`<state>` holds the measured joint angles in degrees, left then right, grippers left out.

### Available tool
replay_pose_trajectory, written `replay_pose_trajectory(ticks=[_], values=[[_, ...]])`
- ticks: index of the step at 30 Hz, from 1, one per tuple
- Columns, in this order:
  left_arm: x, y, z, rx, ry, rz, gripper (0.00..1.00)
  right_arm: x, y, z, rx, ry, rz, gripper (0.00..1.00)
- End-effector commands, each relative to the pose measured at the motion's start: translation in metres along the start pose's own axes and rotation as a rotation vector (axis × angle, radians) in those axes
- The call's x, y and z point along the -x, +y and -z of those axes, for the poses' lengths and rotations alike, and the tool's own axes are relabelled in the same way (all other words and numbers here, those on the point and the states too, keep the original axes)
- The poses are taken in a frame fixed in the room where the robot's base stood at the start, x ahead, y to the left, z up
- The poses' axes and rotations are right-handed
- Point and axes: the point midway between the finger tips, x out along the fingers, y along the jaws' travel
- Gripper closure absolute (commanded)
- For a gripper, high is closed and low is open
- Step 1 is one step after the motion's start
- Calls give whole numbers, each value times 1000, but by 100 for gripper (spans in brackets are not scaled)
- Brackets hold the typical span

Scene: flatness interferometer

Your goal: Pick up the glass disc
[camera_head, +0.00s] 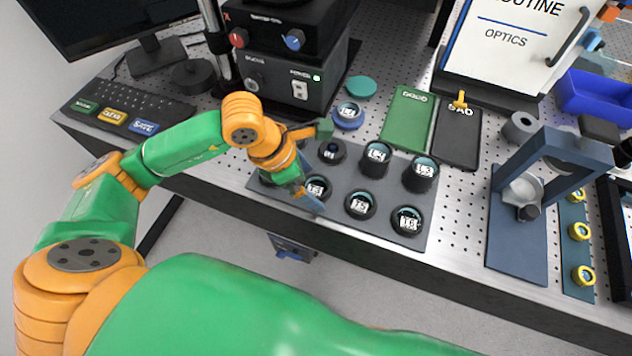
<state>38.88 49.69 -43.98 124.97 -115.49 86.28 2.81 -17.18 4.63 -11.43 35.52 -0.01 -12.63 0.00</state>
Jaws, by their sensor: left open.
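My left gripper (314,168) is open over the left part of a grey rack (392,228) on the bench. The rack holds several black round cups with clear glass discs and number labels, in two rows. A dark-topped cup (331,151) is close to the jaws, and a front-row glass disc (316,187) labelled 13 is beside the lower finger. Other glass discs show at the back (377,153), far right (424,168), front middle (359,204) and front right (407,219). The gripper partly hides the leftmost cup. I cannot tell whether a finger touches anything.
Behind the rack are a blue ring with a labelled disc (348,114), a teal disc (362,87), and green (407,118) and black (457,136) plates. A black instrument (290,75) stands behind the gripper. A blue-grey stand (519,235) is at right. The front bench edge runs close below the rack.

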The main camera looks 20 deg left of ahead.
Motion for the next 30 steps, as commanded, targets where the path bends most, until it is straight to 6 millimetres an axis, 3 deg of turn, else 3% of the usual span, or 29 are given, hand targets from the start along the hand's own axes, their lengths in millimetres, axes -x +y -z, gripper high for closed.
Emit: replay_pose_trajectory(ticks=[1, 9, 11, 20, 25, 30], values=[[0, 0, 0, 0, 0, 0, 3, 0, 0, 0, 0, 0, 0, 50], [0, 0, 0, 0, 0, 0, 76, 0, 0, 0, 0, 0, 0, 50], [0, 0, 0, 0, 0, 0, 89, 0, 0, 0, 0, 0, 0, 50], [5, 1, -3, 0, -2, -1, 89, 0, 0, 0, 0, 0, 0, 50], [31, 1, -14, -3, -6, -5, 89, -2, 0, 0, 0, 0, 1, 50], [69, -38, -39, -13, -11, -5, 89, -7, -1, 0, 0, 1, 2, 50]])
